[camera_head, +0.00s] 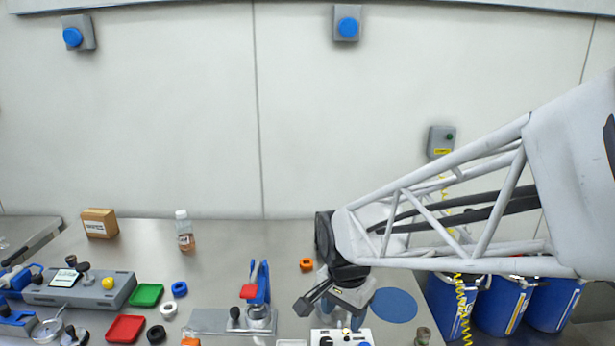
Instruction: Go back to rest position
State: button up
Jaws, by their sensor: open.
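My arm reaches in from the right edge, across the right half of the view. My gripper (343,321) hangs at the arm's end and points down over the right part of the metal table (225,262). It is open, and nothing shows between its fingers. A white box with black knobs (325,338) is just below it at the bottom edge, partly hidden. A flat blue disc (393,305) lies to the right of the gripper. I cannot tell the gap between the gripper and the box.
A blue clamp (261,284) on a metal plate stands left of the gripper, with an orange ring (306,264) nearby. Green (146,295) and red (125,329) trays, a bottle (185,231) and a carton (99,223) are farther left. Blue drums (502,305) stand beyond the right edge.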

jog(key=s+d+r+n+t, duration=0.1)
jog(key=s+d+r+n, duration=0.2)
jog(key=s+d, duration=0.2)
jog(key=s+d+r+n+t, duration=0.1)
jog(key=s+d+r+n, duration=0.2)
jog(key=s+d, duration=0.3)
jog(key=s+n, duration=0.1)
jog(key=s, duration=0.2)
jog(key=shift+s+d+r+n, duration=0.2)
jog(key=shift+s+r+n, duration=0.05)
jog(key=shift+r+n, duration=0.1)
jog(key=shift+c, duration=0.4)
dwell(0.8)
